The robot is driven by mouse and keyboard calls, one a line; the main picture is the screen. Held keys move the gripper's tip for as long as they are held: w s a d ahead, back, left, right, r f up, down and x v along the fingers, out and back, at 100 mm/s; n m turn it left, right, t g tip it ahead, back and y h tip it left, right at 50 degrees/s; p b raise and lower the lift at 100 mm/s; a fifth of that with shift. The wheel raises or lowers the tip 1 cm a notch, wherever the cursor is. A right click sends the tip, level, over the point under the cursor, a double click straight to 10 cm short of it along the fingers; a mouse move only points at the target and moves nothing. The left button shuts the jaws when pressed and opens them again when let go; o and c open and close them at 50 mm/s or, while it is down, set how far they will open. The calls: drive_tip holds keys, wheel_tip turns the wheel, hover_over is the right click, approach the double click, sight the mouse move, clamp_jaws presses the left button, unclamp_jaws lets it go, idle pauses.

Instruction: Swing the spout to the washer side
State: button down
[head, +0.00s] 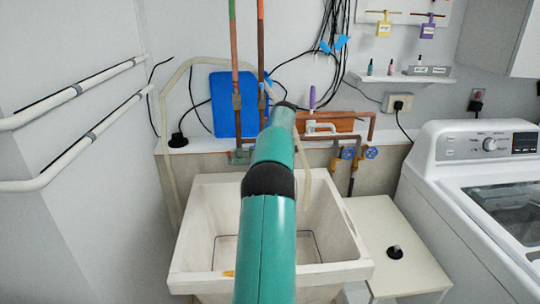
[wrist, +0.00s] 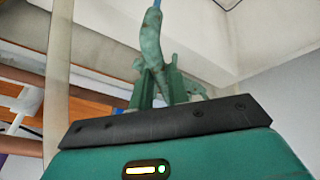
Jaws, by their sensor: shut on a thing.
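My arm reaches forward over the sink in the head view, and it hides my gripper there. In the wrist view my gripper (wrist: 166,88) is shut on a greenish, weathered curved piece, which appears to be the spout (wrist: 152,42). The spout runs up from between the fingers in that picture, with a blue bit at its far end. Which way the spout points in the room I cannot tell. The washer (head: 490,185) is white with a dark lid window, at the right of the head view.
The white sink (head: 192,240) is below my arm. A low white stand (head: 410,235) with a black knob is between sink and washer. Copper pipes with blue valve wheels (head: 371,152) and a pale hose (head: 165,100) are along the back wall. White rails (head: 80,90) run along the left wall.

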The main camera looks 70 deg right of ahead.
drive_tip(key=shift+d, duration=0.15)
drive_tip(key=c, duration=1.3)
unclamp_jaws()
drive_tip(key=shift+c, duration=0.2)
drive_tip(key=shift+r, duration=0.1)
drive_tip(key=v, duration=1.3)
drive_tip(key=shift+s+r, duration=0.2)
drive_tip(key=shift+r, duration=0.05)
